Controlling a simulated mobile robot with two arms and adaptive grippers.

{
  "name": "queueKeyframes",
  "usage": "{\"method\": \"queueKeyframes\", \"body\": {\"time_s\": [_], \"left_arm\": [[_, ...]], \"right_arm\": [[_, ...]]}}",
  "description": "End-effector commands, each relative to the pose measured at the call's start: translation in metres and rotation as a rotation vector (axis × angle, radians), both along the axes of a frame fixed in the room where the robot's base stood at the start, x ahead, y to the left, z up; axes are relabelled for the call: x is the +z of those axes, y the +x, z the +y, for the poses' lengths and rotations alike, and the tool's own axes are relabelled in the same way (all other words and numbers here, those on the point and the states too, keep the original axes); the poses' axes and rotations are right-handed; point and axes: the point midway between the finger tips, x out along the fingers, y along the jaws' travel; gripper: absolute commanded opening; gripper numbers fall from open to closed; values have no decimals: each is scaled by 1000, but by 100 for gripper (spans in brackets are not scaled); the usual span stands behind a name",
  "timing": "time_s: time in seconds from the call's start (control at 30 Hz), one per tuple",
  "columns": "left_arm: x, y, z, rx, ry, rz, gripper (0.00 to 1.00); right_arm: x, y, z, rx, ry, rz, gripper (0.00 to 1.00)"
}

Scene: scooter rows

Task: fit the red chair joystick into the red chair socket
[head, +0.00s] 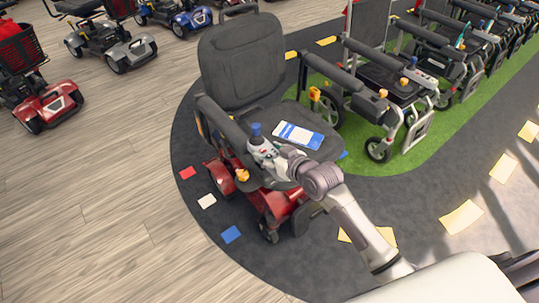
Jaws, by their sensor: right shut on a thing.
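The red chair (240,75) has a dark grey seat and back and a red base, and stands on the dark mat. My right arm reaches in from the bottom right. My right gripper (270,160) is shut on the joystick (255,130), which has a blue knob and a pale body, upright at the front of the chair's picture-left armrest. An orange part (242,175) sits just below and left of it. I cannot tell if that is the socket, or whether the joystick touches it; the gripper hides part of this area. My left gripper is not in view.
A blue and white card (299,135) lies on the seat. A second chair (375,75) stands close at right on the green strip (450,115), with more chairs behind. Scooters (40,75) stand at upper left. The wooden floor (110,200) at left is clear.

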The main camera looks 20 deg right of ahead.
Motion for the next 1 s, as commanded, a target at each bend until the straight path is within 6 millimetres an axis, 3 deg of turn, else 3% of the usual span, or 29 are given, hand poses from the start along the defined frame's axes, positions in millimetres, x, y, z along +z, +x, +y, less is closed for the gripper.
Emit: {"method": "queueKeyframes", "body": {"time_s": [1.0], "left_arm": [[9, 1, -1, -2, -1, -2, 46]], "right_arm": [[4, 0, 0, 0, 0, -7, 0]]}}
